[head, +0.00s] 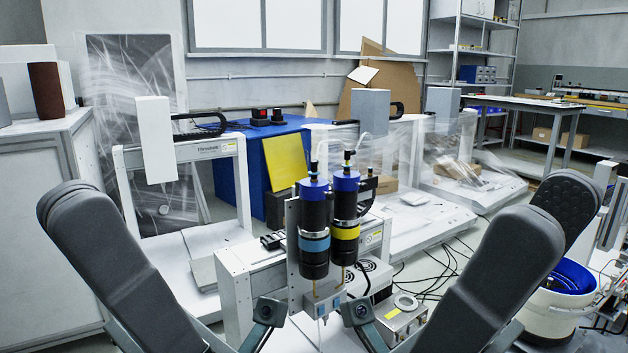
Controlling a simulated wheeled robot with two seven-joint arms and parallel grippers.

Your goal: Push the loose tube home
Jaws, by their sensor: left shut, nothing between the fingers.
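The gantry screwdriver stands in the middle of the head view, with two upright black cylinders under blue caps. The left cylinder (314,225) has a light blue band and the right cylinder (345,215) a yellow one. A thin pale tube (319,150) rises from the left cap and another pale tube (361,140) rises near the right cap. I cannot tell which tube is loose. My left gripper (266,314) is shut and empty, low and left of the screwdriver tips. My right gripper (358,314) is low and right of them; its fingers are too unclear to read.
A small metal box (401,318) with a yellow label sits right of the screwdriver, with black cables on the floor beyond it. A white bucket with blue lining (562,300) stands at the right. A white gantry frame (245,190) stands at the left.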

